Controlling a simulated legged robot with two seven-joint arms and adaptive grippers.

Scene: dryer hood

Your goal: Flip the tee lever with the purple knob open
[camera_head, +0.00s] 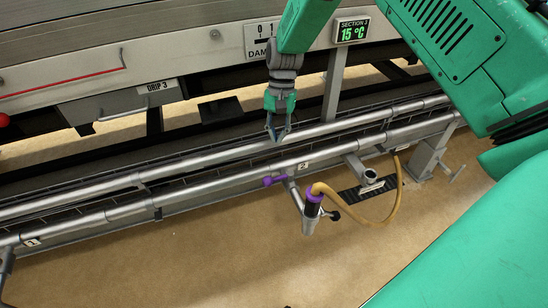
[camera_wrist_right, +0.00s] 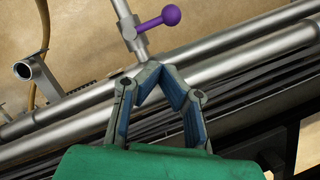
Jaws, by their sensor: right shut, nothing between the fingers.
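The purple knob (camera_head: 268,181) sits on a short lever beside the tee pipe (camera_head: 294,194) at the lower steel rail. In the right wrist view the knob (camera_wrist_right: 171,15) is a ball on a short stem to the right of the tee pipe (camera_wrist_right: 129,27). My right gripper (camera_head: 277,138) points down above the rails, a little behind the knob. In the right wrist view its fingertips (camera_wrist_right: 155,68) meet, shut and empty, and appear below the knob near the tee's base. I cannot tell whether they touch the pipe. My left gripper is not in view.
Two long steel rails (camera_head: 210,160) run diagonally. A nozzle (camera_head: 312,212) with a purple collar and a yellow hose (camera_head: 372,222) hangs at the tee. An open pipe end (camera_head: 369,177) is to the right. A dryer body (camera_head: 180,50) stands behind; tan floor (camera_head: 200,260) is clear in front.

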